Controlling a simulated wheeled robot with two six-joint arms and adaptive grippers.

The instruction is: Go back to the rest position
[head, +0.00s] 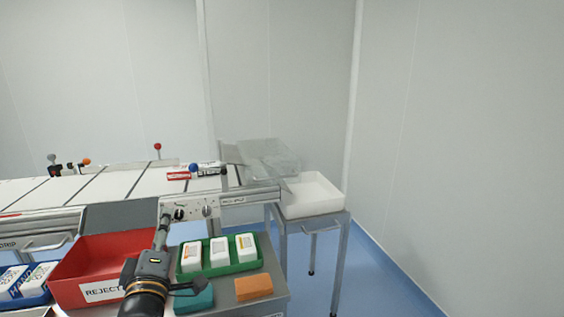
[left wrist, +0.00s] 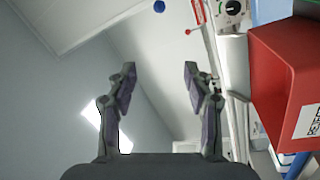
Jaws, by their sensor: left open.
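My left gripper (head: 166,212) reaches in from the bottom of the head view, seen nearly edge-on. It stands over the right side of the red REJECT bin (head: 118,247), in front of the machine's knob panel. In the left wrist view its two fingers (left wrist: 158,80) are apart, with nothing between them. The red bin (left wrist: 280,85) shows at the right of that view, turned on its side. My right gripper is in neither view.
A green tray (head: 222,271) with white packs stands right of the gripper, near teal (head: 197,301) and orange (head: 253,287) blocks. A blue tray (head: 40,297) lies left. A white bin (head: 313,194) sits on a stand. Open floor lies at the right.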

